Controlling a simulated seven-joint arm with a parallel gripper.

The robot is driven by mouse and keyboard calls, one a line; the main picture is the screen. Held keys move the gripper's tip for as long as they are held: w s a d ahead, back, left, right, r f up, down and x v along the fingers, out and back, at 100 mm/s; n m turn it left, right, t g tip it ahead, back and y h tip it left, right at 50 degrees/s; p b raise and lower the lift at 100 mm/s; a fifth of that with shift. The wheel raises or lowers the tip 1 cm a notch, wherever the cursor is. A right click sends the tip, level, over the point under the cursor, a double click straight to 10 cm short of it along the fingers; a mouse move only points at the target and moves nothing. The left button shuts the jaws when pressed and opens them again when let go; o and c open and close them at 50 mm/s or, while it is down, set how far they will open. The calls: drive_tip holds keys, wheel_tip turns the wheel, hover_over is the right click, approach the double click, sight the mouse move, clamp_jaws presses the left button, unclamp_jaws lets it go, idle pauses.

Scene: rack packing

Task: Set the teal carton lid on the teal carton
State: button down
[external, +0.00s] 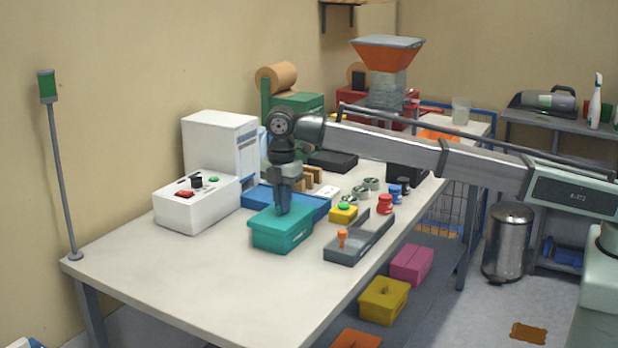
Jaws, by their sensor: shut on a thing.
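The teal carton (281,243) stands on the white table, front of the blue tray. The teal carton lid (262,222) is over the carton's top, lined up with it and looking level. From this view I cannot tell whether it rests fully on the rim or a small gap remains. My gripper (283,209) points straight down at the middle of the lid and is shut on it. The part it grips is hidden by the fingers.
A grey tray (343,257) with an orange peg lies just right of the carton, by a yellow button box (343,214). The blue tray (262,198) is close behind. A white control box (196,208) stands to the left. The table's front left is clear.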

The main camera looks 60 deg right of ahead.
drive_tip(key=shift+f, duration=0.55)
drive_tip(key=c, duration=1.3)
unclamp_jaws()
drive_tip(key=shift+o, duration=0.2)
wheel_tip(320, 180, up, 13)
drive_tip(key=shift+r, duration=0.1)
